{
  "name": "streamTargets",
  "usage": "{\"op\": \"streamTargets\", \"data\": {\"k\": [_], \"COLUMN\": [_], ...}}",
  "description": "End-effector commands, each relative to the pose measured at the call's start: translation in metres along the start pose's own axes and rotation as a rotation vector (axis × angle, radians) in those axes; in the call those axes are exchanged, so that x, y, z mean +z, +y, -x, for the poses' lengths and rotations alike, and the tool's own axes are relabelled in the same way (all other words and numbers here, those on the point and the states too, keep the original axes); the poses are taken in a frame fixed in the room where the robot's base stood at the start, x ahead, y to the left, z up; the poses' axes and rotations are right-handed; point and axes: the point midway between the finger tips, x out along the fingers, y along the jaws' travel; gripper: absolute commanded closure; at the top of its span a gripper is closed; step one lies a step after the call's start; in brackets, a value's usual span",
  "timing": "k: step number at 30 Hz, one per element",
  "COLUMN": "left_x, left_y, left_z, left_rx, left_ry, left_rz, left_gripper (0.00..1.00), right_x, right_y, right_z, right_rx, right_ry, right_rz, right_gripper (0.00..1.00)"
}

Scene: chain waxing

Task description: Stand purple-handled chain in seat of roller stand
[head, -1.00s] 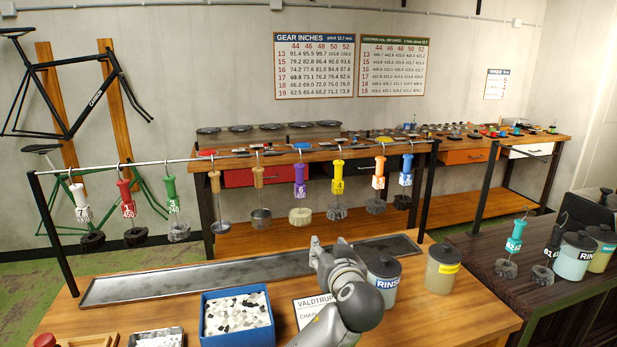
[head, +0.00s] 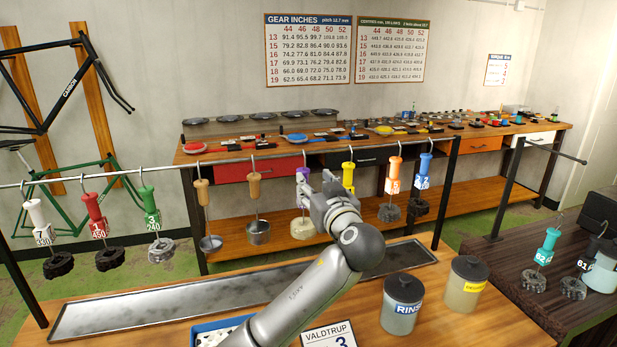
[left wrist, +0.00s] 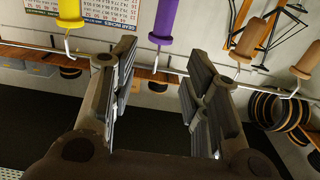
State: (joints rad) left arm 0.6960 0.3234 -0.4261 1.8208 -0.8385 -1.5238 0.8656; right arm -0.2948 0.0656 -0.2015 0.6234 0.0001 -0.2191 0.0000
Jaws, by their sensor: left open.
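The purple-handled chain (head: 303,228) hangs from the rail (head: 275,157). Its purple handle (head: 302,174) is mostly covered by my gripper in the head view, with a pale chain coil showing below. My left gripper (head: 325,190) is raised in front of it. In the left wrist view the gripper (left wrist: 160,68) is open and empty. The purple handle (left wrist: 165,20) with its hook shows ahead, beyond the fingertips and between their lines, apparently apart from both fingers. I cannot make out the roller stand. My right gripper is not in view.
Below are a metal drip tray (head: 100,315), a rinse jar (head: 402,305) and a yellow-labelled jar (head: 467,285).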

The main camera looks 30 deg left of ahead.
Motion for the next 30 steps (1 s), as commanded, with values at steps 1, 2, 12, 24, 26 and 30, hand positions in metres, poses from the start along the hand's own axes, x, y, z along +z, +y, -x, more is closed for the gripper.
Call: {"op": "streamTargets", "data": {"k": [1, 2, 12, 24, 26, 30], "left_x": [0.000, 0.000, -0.001, -0.001, -0.001, 0.024], "left_y": [0.000, 0.000, -0.001, 0.000, -0.001, 0.001], "left_z": [-0.001, -0.002, -0.039, -0.095, -0.103, -0.100], "left_rx": [0.000, 0.000, -0.003, -0.002, -0.002, 0.002], "left_ry": [-0.001, -0.001, 0.001, 0.000, -0.001, -0.003], "left_rz": [-0.001, -0.001, -0.004, -0.003, -0.003, 0.000], "left_gripper": [0.57, 0.57, 0.57, 0.57, 0.57, 0.57], "right_x": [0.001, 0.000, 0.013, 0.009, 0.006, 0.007], "right_y": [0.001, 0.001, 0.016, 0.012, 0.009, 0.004], "right_z": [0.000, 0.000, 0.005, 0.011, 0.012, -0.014], "right_rx": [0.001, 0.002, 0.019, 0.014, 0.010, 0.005], "right_ry": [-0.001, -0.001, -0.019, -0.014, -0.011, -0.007], "right_rz": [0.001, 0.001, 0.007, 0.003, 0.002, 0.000], "right_gripper": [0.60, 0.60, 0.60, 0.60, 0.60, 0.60]}}
